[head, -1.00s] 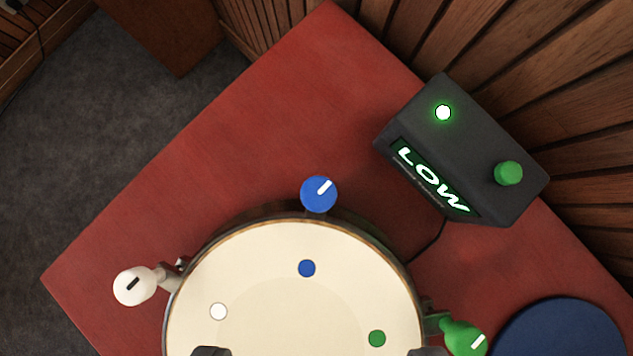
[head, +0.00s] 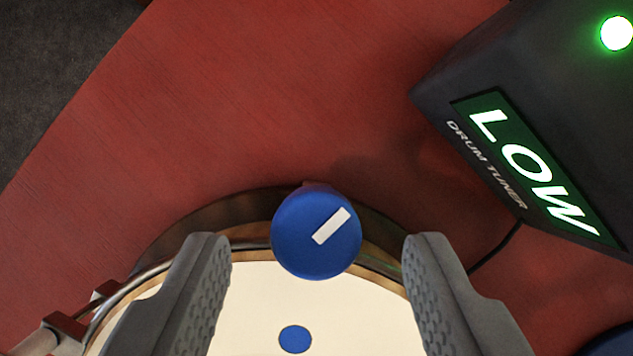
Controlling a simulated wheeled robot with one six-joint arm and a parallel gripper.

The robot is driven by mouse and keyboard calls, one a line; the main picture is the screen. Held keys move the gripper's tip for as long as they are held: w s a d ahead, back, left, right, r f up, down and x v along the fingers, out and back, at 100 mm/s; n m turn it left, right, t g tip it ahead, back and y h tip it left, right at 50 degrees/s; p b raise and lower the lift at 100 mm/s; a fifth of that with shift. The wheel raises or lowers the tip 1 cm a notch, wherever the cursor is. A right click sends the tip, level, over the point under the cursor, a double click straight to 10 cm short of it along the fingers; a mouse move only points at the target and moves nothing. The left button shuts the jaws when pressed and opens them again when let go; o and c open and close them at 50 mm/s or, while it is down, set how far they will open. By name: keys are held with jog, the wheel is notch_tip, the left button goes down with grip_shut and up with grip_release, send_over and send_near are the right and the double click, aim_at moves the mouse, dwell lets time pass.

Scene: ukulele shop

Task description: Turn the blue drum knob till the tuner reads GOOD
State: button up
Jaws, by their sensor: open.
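The blue drum knob (head: 300,240) stands at the far rim of the drum (head: 255,305), with a white mark pointing to the upper right. My gripper (head: 318,245) is open, with one grey finger on each side of the knob. Both fingers are apart from it, with clear gaps. The drum tuner (head: 465,65) is a dark box at the right. Its green screen (head: 535,165) reads LOW, and a green-white light (head: 617,33) glows on its top.
A blue dot (head: 295,339) marks the drum skin near the blue knob. A red table top (head: 230,90) lies around the drum, clear at the upper left. A dark cable (head: 497,248) runs from the tuner towards the drum. A dark blue round thing shows at the lower right edge.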

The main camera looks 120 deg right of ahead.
jog(key=shift+x, duration=1)
jog(key=c, duration=1)
jog(key=shift+o, duration=0.2)
jog(key=shift+m, duration=0.3)
jog(key=shift+s+a+m+t+h, duration=0.1)
jog(key=shift+m+t+h, duration=0.3)
jog(key=shift+m, duration=0.9)
jog(key=shift+s+a+m+t+h, duration=0.1)
jog(key=shift+m+t+h, duration=0.25)
jog(key=shift+m, duration=0.95)
jog(key=shift+w, duration=0.1)
